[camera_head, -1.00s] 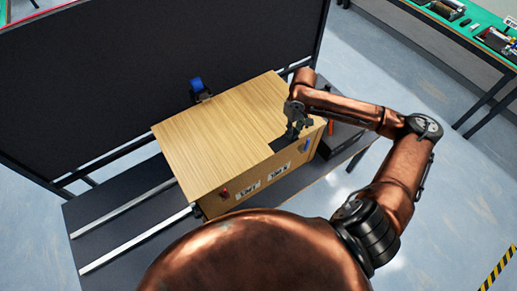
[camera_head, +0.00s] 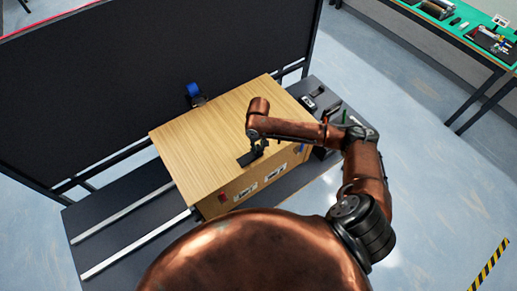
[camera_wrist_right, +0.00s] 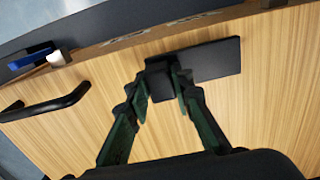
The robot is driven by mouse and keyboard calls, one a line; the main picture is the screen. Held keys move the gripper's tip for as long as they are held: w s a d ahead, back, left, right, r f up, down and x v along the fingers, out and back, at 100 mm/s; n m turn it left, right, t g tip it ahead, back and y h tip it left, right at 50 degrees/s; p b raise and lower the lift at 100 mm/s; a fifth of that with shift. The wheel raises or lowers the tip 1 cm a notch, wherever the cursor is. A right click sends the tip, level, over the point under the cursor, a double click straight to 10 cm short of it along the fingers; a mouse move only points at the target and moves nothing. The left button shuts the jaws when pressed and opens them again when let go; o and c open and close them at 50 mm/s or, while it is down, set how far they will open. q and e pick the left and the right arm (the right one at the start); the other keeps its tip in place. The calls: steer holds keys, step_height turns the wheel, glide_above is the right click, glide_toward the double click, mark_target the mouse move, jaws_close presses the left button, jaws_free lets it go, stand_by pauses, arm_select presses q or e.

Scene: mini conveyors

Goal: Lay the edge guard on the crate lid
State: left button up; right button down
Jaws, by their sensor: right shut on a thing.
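The wooden crate (camera_head: 210,205) stands on a dark bench, its light wood-grain lid (camera_head: 195,140) facing up. My right gripper (camera_head: 257,149) is over the lid's front part, shut on the black edge guard (camera_head: 246,160). In the right wrist view the guard (camera_wrist_right: 215,58) reaches out to the right from between the fingertips (camera_wrist_right: 162,80), roughly along the crate's front edge. It is at or just above the lid; I cannot tell whether it touches. The fingers hide part of it. My left gripper is not in view.
A blue-and-black tape dispenser (camera_head: 194,92) stands behind the crate. A black handle (camera_wrist_right: 45,108) shows in the right wrist view. Small dark items (camera_head: 318,100) lie on the bench to the right. A dark panel (camera_head: 130,80) rises behind. The lid's left part is clear.

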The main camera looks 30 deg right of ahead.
steer(key=shift+f, duration=0.5)
steer(key=c, duration=1.7)
jaws_free()
step_height(320, 180, up, 12)
steer(key=shift+r+b, duration=0.1)
steer(key=shift+b, duration=0.6)
